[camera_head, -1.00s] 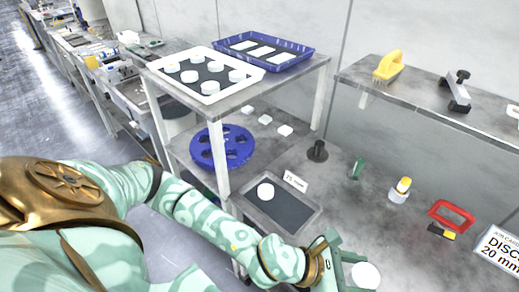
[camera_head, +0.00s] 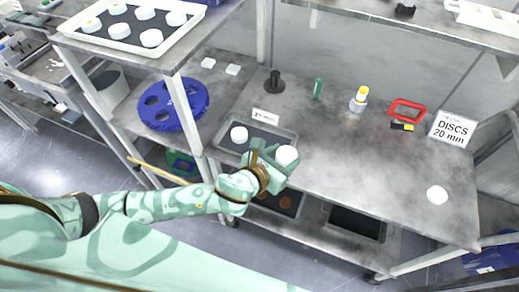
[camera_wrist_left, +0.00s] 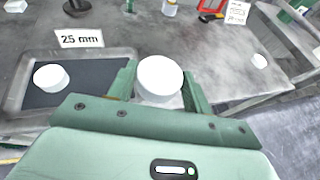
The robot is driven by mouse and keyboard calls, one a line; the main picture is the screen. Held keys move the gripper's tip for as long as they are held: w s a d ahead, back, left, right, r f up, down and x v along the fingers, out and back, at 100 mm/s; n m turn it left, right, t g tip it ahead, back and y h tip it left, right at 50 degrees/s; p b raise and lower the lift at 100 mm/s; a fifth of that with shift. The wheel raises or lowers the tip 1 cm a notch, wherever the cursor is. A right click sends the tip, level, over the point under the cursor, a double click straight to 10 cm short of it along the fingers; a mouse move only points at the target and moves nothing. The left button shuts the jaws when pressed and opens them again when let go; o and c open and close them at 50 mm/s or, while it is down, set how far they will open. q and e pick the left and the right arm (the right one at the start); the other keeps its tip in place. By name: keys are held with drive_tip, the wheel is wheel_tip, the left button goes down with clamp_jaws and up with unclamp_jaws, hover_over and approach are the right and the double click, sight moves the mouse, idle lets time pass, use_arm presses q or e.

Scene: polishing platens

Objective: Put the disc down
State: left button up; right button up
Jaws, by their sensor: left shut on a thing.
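My left gripper (camera_head: 279,163) is shut on a white round disc (camera_head: 287,155). In the left wrist view the disc (camera_wrist_left: 160,76) sits between the two green fingers (camera_wrist_left: 159,92). It is held over the front edge of the grey bench, by the front right corner of a dark-lined tray (camera_head: 226,144). The gap below it cannot be judged. A third white disc (camera_head: 437,195) lies on the bench at the right. My right gripper is not in view.
The bench (camera_head: 360,170) is clear between the tray and the right-hand disc. A shelf post (camera_head: 190,115) rises left of the tray.

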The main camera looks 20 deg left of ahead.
use_arm(q)
drive_tip(key=w+a+f, duration=0.1)
drive_tip(key=w+a, duration=0.1)
drive_tip(key=w+a+f+b, duration=0.1)
drive_tip(key=w+a+f, duration=0.1)
drive_tip(key=f+b, duration=0.1)
drive_tip(key=w+a+f+b, duration=0.1)
drive_tip(key=w+a+f, duration=0.1)
drive_tip(key=f, duration=0.1)
drive_tip(key=shift+a+b, duration=0.15)
drive_tip(key=shift+b, duration=0.25)
drive_tip(key=shift+w+a+f, duration=0.25)
drive_tip(key=shift+w+f, duration=0.05)
drive_tip(key=shift+f, duration=0.1)
drive_tip(key=f+b, duration=0.1)
drive_tip(key=f, duration=0.1)
drive_tip(key=f+b, duration=0.1)
drive_tip(key=shift+w+a+f+b, duration=0.1)
drive_tip(key=shift+a+f+b, duration=0.1)
drive_tip(key=shift+f+b, duration=0.15)
drive_tip(key=shift+r, duration=0.15)
drive_tip(key=o, duration=1.1)
drive_tip(key=shift+c, duration=0.2)
